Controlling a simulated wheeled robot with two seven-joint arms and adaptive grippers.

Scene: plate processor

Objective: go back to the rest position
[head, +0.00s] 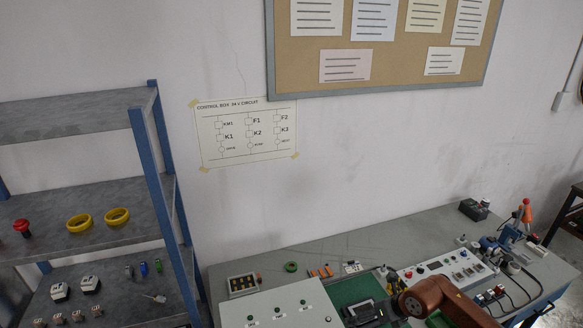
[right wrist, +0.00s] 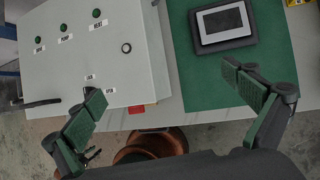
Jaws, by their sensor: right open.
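My right gripper (right wrist: 166,108) is open in the right wrist view, with its two green-padded fingers wide apart and nothing between them. It hangs over the front of the bench, with one finger over the grey control box (right wrist: 88,62) and the other over the green mat (right wrist: 193,95). My brown right arm shows at the bottom right of the head view, over the bench. The control box also shows in the head view (head: 283,308). My left gripper is in neither view.
A dark-framed screen panel (right wrist: 222,22) lies on the mat. A shelf unit (head: 80,200) with yellow rings (head: 117,216) and a red button (head: 22,226) stands at the left. A white terminal unit (head: 446,270) and cables are at the bench's right.

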